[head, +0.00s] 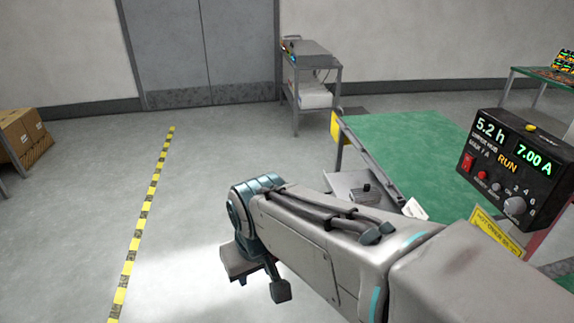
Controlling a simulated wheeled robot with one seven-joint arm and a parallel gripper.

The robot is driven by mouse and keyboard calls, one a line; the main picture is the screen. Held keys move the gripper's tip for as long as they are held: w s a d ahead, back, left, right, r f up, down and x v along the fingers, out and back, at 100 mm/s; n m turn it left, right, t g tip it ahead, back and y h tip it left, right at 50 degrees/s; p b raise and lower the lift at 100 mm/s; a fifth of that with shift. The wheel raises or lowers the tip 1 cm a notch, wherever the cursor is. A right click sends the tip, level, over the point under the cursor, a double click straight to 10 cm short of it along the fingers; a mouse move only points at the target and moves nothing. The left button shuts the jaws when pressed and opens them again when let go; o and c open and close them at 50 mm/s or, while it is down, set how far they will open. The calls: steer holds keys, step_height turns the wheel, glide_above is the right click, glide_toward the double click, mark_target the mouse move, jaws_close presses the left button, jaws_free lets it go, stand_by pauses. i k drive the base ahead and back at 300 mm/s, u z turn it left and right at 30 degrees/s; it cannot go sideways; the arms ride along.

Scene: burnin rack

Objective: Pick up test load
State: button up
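A small dark block (367,193) with a knob-like top sits on a grey shelf (341,184) beside the green-topped bench; it may be the test load, but it is too small to tell. My arm reaches from the lower right to the middle of the head view and bends down at its far end. My gripper (262,277) hangs there over the floor, left of the shelf and apart from the block.
A black control box (515,160) reading 5.2 h, 7.00 A and RUN stands right on the green bench (420,140). A grey cart (312,85) stands by the back wall, cardboard boxes (22,135) at left. The floor around the yellow-black tape (146,210) is clear.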

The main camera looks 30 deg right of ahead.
mark_target(368, 194)
steer(key=z, duration=0.25)
steer(key=i, duration=1.1)
steer(key=z, duration=1.2)
steer(key=i, duration=0.5)
steer(key=z, duration=0.45)
